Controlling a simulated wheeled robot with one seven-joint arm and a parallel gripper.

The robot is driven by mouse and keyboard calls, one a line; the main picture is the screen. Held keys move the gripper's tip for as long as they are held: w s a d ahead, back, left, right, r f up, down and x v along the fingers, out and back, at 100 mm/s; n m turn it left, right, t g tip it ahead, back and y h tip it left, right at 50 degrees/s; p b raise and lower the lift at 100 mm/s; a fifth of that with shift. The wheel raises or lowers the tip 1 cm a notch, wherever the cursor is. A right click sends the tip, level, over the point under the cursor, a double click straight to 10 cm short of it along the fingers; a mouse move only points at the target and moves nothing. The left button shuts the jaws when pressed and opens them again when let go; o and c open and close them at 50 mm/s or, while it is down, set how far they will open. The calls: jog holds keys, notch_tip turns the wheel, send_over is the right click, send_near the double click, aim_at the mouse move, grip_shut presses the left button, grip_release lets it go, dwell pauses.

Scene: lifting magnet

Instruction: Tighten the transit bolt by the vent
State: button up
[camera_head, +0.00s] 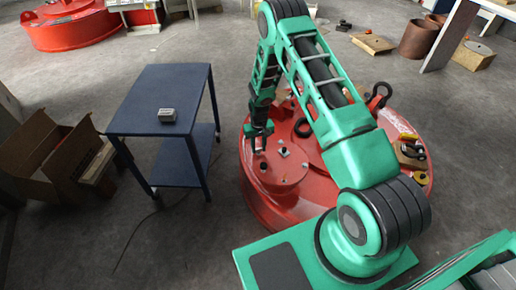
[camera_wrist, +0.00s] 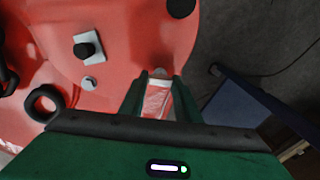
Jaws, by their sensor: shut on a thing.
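The red lifting magnet (camera_head: 312,190) stands on the floor, and its red top also fills the left of the wrist view (camera_wrist: 130,40). My gripper (camera_head: 259,147) points down at its upper left part; in the wrist view my gripper (camera_wrist: 157,78) is shut on a small grey bolt head (camera_wrist: 159,72), mostly hidden between the fingertips. A black cap on a pale square plate (camera_head: 284,152), perhaps the vent, sits beside it and shows in the wrist view (camera_wrist: 88,47). Another grey bolt (camera_wrist: 90,83) is close to that plate. I cannot tell how far the gripped bolt is screwed in.
A black ring (camera_wrist: 43,103) and a black round knob (camera_wrist: 181,6) stand on the magnet. Left of it is a blue table (camera_head: 145,105) with a small grey box (camera_head: 167,115). An open cardboard box (camera_head: 55,160) lies farther left. Shackles (camera_head: 410,150) rest at the magnet's right.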

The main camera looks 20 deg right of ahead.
jog(key=shift+w+m, duration=0.1)
jog(key=shift+m, duration=0.3)
jog(key=o, duration=1)
jog(key=shift+o, duration=0.2)
notch_tip(320, 180, up, 11)
jog(key=shift+f, duration=0.1)
